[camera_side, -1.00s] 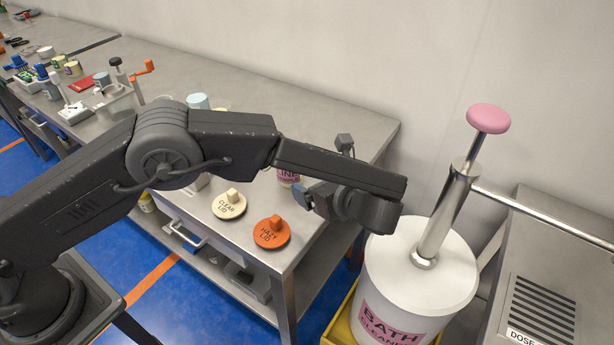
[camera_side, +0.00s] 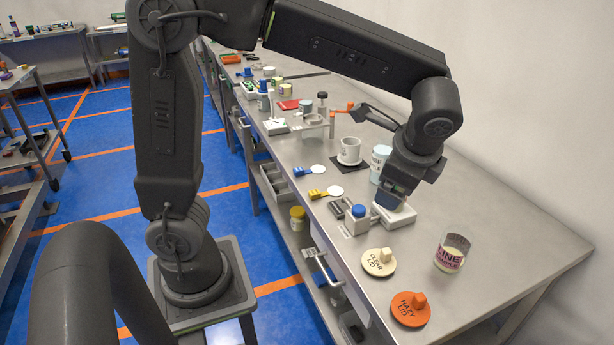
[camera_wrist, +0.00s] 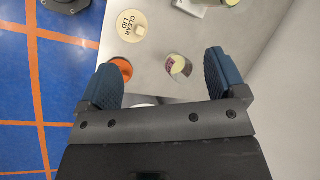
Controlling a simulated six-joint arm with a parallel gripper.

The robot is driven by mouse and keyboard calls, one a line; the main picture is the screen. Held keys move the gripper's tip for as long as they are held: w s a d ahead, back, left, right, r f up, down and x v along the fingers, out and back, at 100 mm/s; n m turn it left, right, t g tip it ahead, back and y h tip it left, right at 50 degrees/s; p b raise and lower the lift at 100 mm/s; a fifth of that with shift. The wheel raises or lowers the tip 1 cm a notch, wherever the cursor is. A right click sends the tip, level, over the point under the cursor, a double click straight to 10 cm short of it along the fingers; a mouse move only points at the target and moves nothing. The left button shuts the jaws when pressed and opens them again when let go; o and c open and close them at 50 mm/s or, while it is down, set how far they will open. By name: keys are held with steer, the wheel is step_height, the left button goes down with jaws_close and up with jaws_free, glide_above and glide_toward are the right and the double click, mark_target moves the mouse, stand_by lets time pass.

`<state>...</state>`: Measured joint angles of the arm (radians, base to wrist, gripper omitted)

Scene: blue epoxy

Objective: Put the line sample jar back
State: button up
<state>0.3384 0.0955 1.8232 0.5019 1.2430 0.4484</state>
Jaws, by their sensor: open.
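The line sample jar (camera_side: 452,253) is a clear glass jar with a pink LINE label and pale yellow contents. It stands upright and uncovered on the grey bench. It also shows in the wrist view (camera_wrist: 178,66), between the fingers in the picture and apart from them. My gripper (camera_side: 391,203) is open and empty above the bench, with blue fingers (camera_wrist: 163,78). The cream CLEAR LID (camera_side: 378,262) and the orange HAZY LID (camera_side: 410,309) lie near the jar, towards the bench's front edge. The hazy lid is partly hidden by a finger in the wrist view.
A white device (camera_side: 393,214) and a small blue-topped item (camera_side: 357,219) stand behind the clear lid. A pale blue cup (camera_side: 380,163) and a white mug (camera_side: 349,151) stand farther back. The bench (camera_side: 520,225) is clear right of the jar.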

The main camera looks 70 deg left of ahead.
steer(key=s+a+n+t+h, duration=0.1)
steer(key=s+a+n+h, duration=0.1)
steer(key=s+n, duration=0.3)
steer(key=s+a+r+n+t+h, duration=0.1)
steer(key=s+n+t+h, duration=0.1)
steer(key=s+n, duration=0.4)
steer(key=s+h, duration=0.1)
steer(key=s, duration=0.3)
steer(key=shift+s+a+r+t, duration=0.2)
steer(key=shift+a+t, duration=0.1)
steer(key=shift+a, duration=0.1)
